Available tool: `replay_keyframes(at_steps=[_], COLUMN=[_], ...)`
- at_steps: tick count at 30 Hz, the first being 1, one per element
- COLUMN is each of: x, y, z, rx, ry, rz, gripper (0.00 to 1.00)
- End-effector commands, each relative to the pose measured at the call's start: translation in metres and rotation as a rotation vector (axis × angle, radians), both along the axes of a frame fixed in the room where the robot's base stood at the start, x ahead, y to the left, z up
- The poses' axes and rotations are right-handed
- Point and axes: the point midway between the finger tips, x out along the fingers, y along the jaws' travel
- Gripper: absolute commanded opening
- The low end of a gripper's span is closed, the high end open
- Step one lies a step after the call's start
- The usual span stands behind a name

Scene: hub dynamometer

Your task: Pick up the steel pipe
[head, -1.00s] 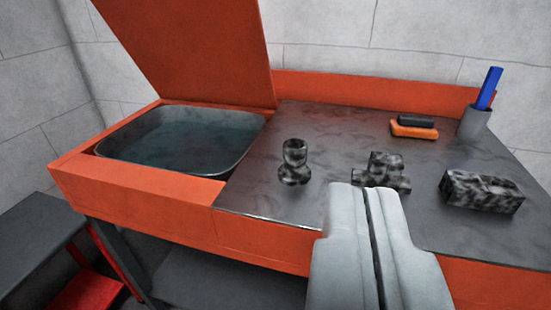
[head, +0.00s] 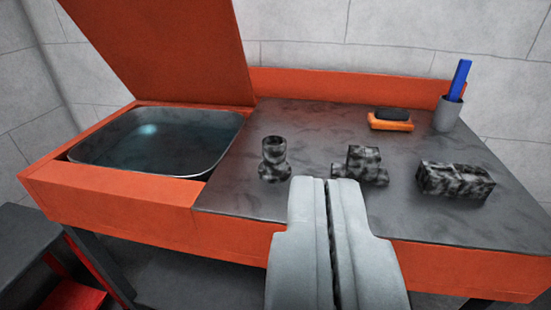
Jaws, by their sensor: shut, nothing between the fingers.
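My gripper (head: 327,182) is shut and empty in the lower middle of the head view, above the bench's front edge. Several mottled dark metal pieces stand on the grey bench top. An upright round pipe-like piece with a wider base (head: 274,161) stands left of my fingertips. A T-shaped fitting (head: 364,166) stands just right of and beyond them. A rectangular block (head: 455,180) lies farther right. I cannot tell for sure which of these is the steel pipe. My gripper appears to touch none of them.
An orange-framed bench (head: 240,240) holds a sunken basin (head: 160,143) of liquid at left under a raised orange lid (head: 165,50). The bench top's middle back is clear.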

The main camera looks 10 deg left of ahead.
Motion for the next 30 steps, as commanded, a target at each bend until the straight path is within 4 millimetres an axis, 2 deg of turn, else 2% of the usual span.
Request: replay_keyframes(at_steps=[6, 11, 15, 17, 30], x=[0.000, 0.005, 0.026, 0.039, 0.140], y=[0.000, 0.000, -0.001, -0.001, 0.001], z=[0.000, 0.001, 0.004, 0.005, 0.003], rx=[0.000, -0.008, -0.042, -0.067, -0.246], ry=[0.000, 0.017, 0.091, 0.140, 0.514], rz=[0.000, 0.000, 0.003, 0.007, 0.129], gripper=[0.00, 0.29, 0.57, 0.67, 0.67])
